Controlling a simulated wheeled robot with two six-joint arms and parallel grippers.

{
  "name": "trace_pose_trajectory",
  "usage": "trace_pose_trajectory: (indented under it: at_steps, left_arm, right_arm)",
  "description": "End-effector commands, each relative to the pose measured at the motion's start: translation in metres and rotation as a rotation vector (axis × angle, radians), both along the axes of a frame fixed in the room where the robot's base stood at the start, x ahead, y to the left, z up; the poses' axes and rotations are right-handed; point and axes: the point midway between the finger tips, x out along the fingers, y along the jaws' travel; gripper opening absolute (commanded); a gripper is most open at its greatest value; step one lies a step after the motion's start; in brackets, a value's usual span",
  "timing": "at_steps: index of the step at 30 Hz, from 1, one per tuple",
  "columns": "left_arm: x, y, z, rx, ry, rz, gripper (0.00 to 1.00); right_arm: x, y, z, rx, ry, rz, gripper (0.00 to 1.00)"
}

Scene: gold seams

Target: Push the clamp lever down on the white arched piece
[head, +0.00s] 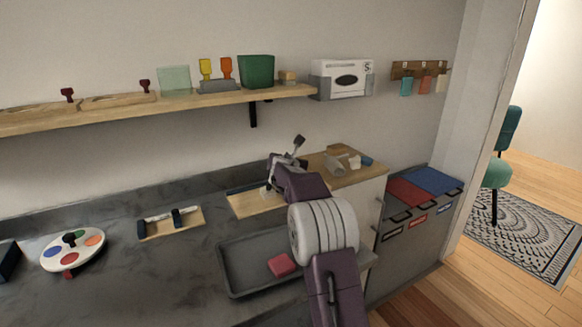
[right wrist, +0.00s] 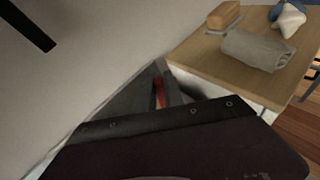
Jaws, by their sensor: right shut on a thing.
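My right arm reaches from the lower right to a wooden board (head: 245,204) at the back of the dark counter. A small white piece (head: 266,191) on the board is mostly hidden behind my arm, so its arch does not show clearly. A grey stem with a dark end (head: 299,141), perhaps the clamp lever, sticks up tilted just behind my wrist. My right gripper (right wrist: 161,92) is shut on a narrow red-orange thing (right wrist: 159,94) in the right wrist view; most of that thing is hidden. My left gripper is out of view.
A grey tray (head: 233,276) with a red block (head: 282,265) lies in front of the board. A second board (head: 190,224) with a clamped bar lies left. A wooden-topped cabinet (head: 362,179) with small items stands right. A shelf (head: 190,101) runs above.

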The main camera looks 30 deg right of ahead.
Motion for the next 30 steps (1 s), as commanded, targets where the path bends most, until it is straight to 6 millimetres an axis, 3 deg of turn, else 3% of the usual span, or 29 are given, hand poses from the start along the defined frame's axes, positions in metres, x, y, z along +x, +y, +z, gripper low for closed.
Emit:
trace_pose_trajectory:
  at_steps: [10, 11, 13, 23, 30]
  left_arm:
    - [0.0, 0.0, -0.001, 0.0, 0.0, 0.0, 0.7]
    - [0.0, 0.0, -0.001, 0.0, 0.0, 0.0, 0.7]
    - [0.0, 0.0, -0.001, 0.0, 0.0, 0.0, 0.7]
    - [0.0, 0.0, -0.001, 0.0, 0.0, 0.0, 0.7]
    - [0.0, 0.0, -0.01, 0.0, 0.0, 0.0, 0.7]
  right_arm:
    - [0.002, 0.005, -0.002, -0.001, 0.003, 0.011, 0.0]
    - [0.002, 0.005, -0.002, -0.001, 0.003, 0.011, 0.15]
    - [0.002, 0.005, -0.002, 0.0, 0.003, 0.012, 0.33]
    - [0.0, 0.003, 0.0, -0.001, 0.0, 0.007, 0.33]
    - [-0.025, 0.024, 0.011, -0.002, -0.001, 0.009, 0.33]
